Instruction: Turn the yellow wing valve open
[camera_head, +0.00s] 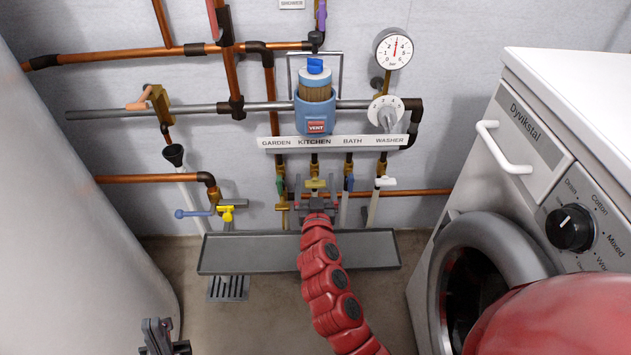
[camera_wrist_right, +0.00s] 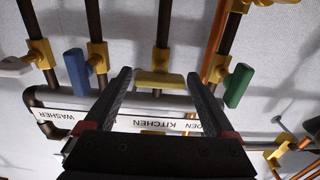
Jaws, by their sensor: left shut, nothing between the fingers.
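The yellow wing valve (camera_head: 315,184) sits on the pipe below the KITCHEN label. In the right wrist view its flat yellow handle (camera_wrist_right: 160,79) lies crosswise to its pipe. My right gripper (camera_head: 317,200) is open in front of it. In the wrist view its fingertips (camera_wrist_right: 159,75) stand on either side of the handle, with a gap at each end; I cannot tell how deep they reach. My left gripper (camera_head: 163,335) is shut and empty at the bottom left, far from the valves.
Blue (camera_wrist_right: 77,72), green (camera_wrist_right: 238,85) and white (camera_wrist_right: 14,66) handles flank the yellow one. A grey tray (camera_head: 245,255) lies below. A washing machine (camera_head: 540,140) stands right, a white rounded tank (camera_head: 70,220) left.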

